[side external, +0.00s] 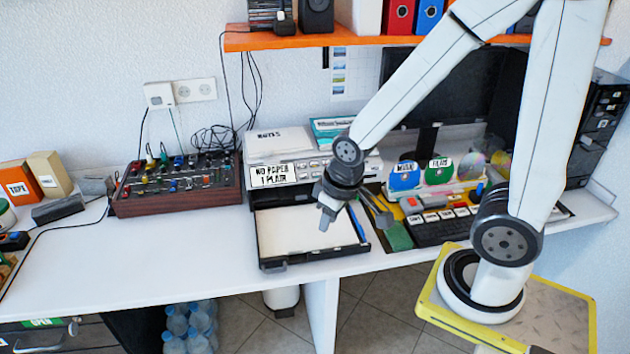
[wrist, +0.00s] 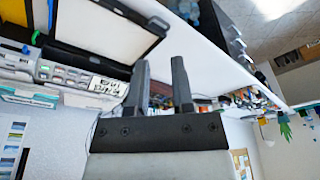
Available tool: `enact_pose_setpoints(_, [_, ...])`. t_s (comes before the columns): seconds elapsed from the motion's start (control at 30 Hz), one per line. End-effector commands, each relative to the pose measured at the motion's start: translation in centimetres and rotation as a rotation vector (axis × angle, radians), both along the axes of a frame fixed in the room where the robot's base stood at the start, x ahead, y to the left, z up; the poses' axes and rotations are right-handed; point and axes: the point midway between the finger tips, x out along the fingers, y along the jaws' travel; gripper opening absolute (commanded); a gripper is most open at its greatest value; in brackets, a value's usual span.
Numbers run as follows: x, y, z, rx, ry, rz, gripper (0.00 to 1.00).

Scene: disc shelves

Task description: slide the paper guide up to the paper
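The open paper tray (side external: 273,263) is a black drawer pulled out from the printer, with white paper (side external: 292,234) lying in it. A blue strip, which looks like the paper guide (side external: 357,222), runs along the tray's right side. A narrow dark gap seems to lie between it and the paper. In the wrist view the paper (wrist: 105,22) shows upside down, with a blue strip (wrist: 51,14) at its edge. My gripper (side external: 328,212) hangs above the tray, left of the guide. Its fingers (wrist: 162,66) stand apart with nothing held between them.
The printer (side external: 284,174) stands behind the tray, labelled "NO PAPER 1 PLAIN". A green item (side external: 396,234) and a keyboard (side external: 440,230) lie to the right. A mixer box (side external: 178,186) stands at left. The desk (side external: 170,255) left of the tray is clear.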

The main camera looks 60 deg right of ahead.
Motion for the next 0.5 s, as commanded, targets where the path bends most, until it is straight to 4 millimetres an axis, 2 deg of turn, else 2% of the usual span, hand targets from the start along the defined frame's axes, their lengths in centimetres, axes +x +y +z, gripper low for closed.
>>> enact_pose_setpoints(0.07, [0.0, 0.0, 0.0, 0.0, 0.0, 0.0, 0.32])
enact_pose_setpoints(0.1, [0.0, 0.0, 0.0, 0.0, 0.0, 0.0, 0.45])
enact_pose_setpoints(0.33, [0.7, -0.8, -0.4, 0.001, 0.01, -0.032, 0.46])
enact_pose_setpoints(0.5, [2.2, -2.9, -1.3, 0.005, 0.033, -0.108, 0.46])
